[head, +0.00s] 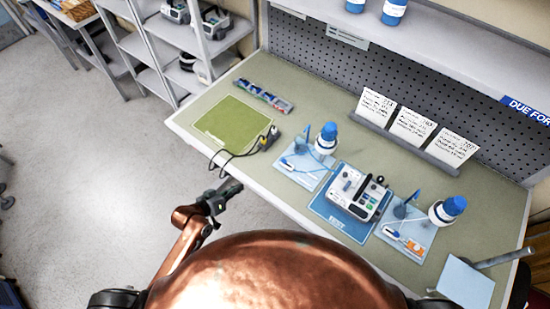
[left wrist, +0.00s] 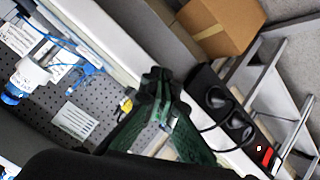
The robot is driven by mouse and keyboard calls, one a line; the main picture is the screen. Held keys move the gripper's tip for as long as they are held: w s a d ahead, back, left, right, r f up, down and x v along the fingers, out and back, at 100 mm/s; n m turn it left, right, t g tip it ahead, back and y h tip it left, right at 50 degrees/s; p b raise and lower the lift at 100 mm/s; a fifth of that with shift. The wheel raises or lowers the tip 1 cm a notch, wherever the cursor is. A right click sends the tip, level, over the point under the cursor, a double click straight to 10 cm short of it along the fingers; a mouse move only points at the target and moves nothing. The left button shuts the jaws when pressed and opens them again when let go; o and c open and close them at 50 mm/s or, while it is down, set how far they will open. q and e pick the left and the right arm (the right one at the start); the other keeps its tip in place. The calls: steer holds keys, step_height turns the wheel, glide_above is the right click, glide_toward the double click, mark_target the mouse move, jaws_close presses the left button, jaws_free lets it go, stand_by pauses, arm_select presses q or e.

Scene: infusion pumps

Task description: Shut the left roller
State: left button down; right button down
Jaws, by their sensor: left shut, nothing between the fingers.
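The left tray (head: 313,178) is pale blue and stands left of the pump (head: 352,192). It holds a bottle with a blue cap (head: 326,140), blue tubing and a small blue-and-white piece (head: 287,164); I cannot tell for sure which part is the left roller. My left gripper (head: 235,186) is shut and empty, off the table's front edge, left of and apart from the tray. In the left wrist view its dark fingers (left wrist: 157,76) are together. A white bottle with a blue cap (left wrist: 30,78) shows at the left there. My right gripper does not show.
A right tray (head: 417,257) with another bottle (head: 446,210) stands right of the pump. A green mat (head: 234,122) and a black cable (head: 232,156) lie at the table's left. A pegboard (head: 330,65) backs the table.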

mark_target(284, 161)
arm_select(q)
steer(key=w+d+r+h, duration=0.1)
steer(key=d+r, duration=0.1)
steer(key=r, duration=0.1)
steer(key=w+d+r+t+h, duration=0.1)
steer(key=w+d+r, duration=0.1)
steer(key=r, duration=0.2)
steer(key=w+d+r+h, duration=0.1)
steer(key=d+r+h, duration=0.1)
steer(key=r, duration=0.1)
steer(key=shift+w+r+n+t, duration=0.3)
steer(key=shift+w+n, duration=0.05)
steer(key=shift+n, duration=0.05)
steer(key=shift+w+r, duration=0.2)
steer(key=shift+w, duration=0.1)
steer(key=p+x, duration=0.1)
steer(key=x, duration=0.9)
steer(key=shift+w+d+p, duration=0.1)
steer(key=shift+d+p, duration=0.05)
steer(key=shift+p, duration=0.25)
steer(key=shift+s+d+f, duration=0.6)
steer(key=shift+s+f, duration=0.05)
steer(key=shift+f, duration=0.25)
steer(key=shift+s+d+f, duration=0.25)
steer(key=shift+d+f, duration=0.1)
steer(key=shift+f, duration=0.1)
